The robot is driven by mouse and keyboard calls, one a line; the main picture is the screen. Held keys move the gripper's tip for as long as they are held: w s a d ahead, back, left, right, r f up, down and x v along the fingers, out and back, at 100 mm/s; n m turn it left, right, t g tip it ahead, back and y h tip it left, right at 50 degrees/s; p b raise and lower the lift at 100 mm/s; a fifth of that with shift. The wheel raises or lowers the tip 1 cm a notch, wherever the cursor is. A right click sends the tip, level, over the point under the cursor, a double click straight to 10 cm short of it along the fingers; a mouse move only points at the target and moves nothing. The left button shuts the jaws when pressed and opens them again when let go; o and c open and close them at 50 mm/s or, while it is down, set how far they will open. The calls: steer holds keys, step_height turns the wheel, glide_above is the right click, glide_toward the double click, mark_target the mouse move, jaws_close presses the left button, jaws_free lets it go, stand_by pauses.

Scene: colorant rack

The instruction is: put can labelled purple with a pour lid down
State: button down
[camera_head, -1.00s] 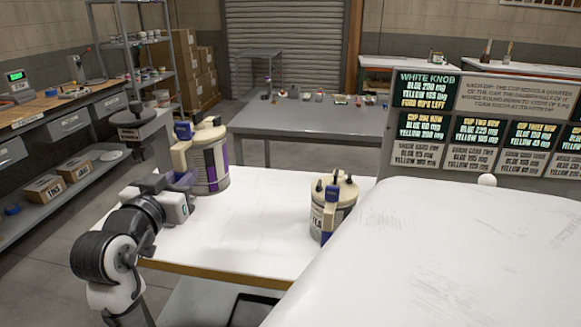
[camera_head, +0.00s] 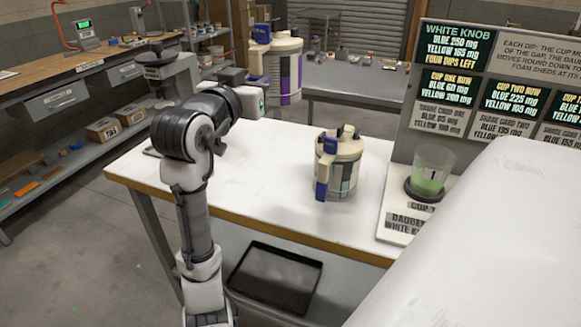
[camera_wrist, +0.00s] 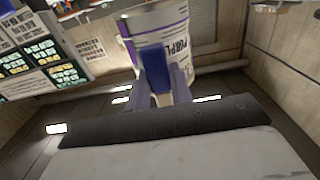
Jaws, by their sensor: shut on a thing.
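The can labelled purple (camera_head: 287,85) is white with a purple stripe and a cream pour lid with a blue part. In the head view it hangs in the air above the far side of the white table (camera_head: 235,185), roughly upright. My gripper (camera_head: 257,85) is shut on the can's handle side, to its left. In the wrist view the can (camera_wrist: 163,22) shows the letters "PURPL", and my fingers (camera_wrist: 160,85) close around its blue handle part (camera_wrist: 155,60). The can's far side is hidden.
A second can (camera_head: 341,172) with a cream lid and blue part stands on the table's right half. A clear cup (camera_head: 431,170) with green contents stands right of it, before the sign board (camera_head: 408,105). The table's left part is clear. A black tray (camera_head: 275,278) lies below.

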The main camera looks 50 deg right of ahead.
steer(key=shift+s+f, duration=0.15)
steer(key=shift+f, duration=0.2)
step_height(320, 180, down, 19)
steer(key=shift+r+p, duration=0.1)
steer(key=shift+p, duration=0.2)
steer(key=shift+f, duration=0.25)
steer(key=c, duration=1.2)
jaws_free()
steer(key=shift+c, duration=0.2)
steer(key=shift+r, duration=0.1)
steer(key=b+v, duration=0.2)
steer(key=v, duration=1)
steer(key=shift+b, duration=0.3)
